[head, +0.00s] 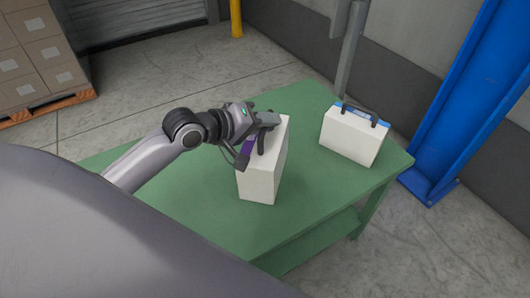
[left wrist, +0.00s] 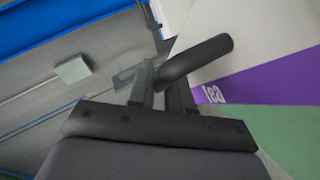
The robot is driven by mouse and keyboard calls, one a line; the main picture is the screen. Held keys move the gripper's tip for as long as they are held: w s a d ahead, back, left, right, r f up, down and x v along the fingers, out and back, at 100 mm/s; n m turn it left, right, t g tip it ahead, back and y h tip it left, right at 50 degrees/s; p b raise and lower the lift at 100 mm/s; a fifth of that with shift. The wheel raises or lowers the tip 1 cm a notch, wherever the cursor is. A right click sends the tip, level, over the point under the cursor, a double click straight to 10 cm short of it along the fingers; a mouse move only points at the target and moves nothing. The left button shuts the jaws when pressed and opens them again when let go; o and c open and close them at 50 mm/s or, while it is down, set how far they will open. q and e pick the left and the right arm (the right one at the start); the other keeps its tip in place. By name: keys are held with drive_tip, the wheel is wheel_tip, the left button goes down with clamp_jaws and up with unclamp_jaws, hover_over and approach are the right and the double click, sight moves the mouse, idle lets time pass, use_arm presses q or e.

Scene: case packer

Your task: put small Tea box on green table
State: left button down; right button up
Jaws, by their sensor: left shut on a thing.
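A white Tea box (head: 262,180) with a purple band and a dark handle stands upright on or just above the green table (head: 310,215); I cannot tell if its base touches. My left gripper (head: 262,125) is at the top of this box, shut on its dark handle. In the left wrist view the handle (left wrist: 200,58) lies at the fingers, beside the box's purple band (left wrist: 265,85) with the word "Tea". My right gripper is not in view.
A second white box (head: 352,137) with a blue top and dark handle stands on the table to the right. A blue post (head: 465,100) rises past the table's right corner. Stacked cartons (head: 40,60) stand at far left. The table's front right is clear.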

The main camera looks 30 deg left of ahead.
sight(268, 136)
use_arm(q)
wheel_tip(268, 136, down, 4)
drive_tip(key=shift+b, duration=0.3)
wheel_tip(268, 136, down, 4)
drive_tip(key=shift+f+b, duration=0.2)
drive_tip(key=shift+b, duration=0.3)
drive_tip(key=c, duration=1.1)
unclamp_jaws()
drive_tip(key=shift+f, duration=0.15)
drive_tip(key=shift+o, duration=0.2)
drive_tip(key=shift+s, duration=0.1)
drive_tip(key=p+v, duration=0.1)
drive_tip(key=v, duration=1.1)
drive_tip(key=shift+p, duration=0.3)
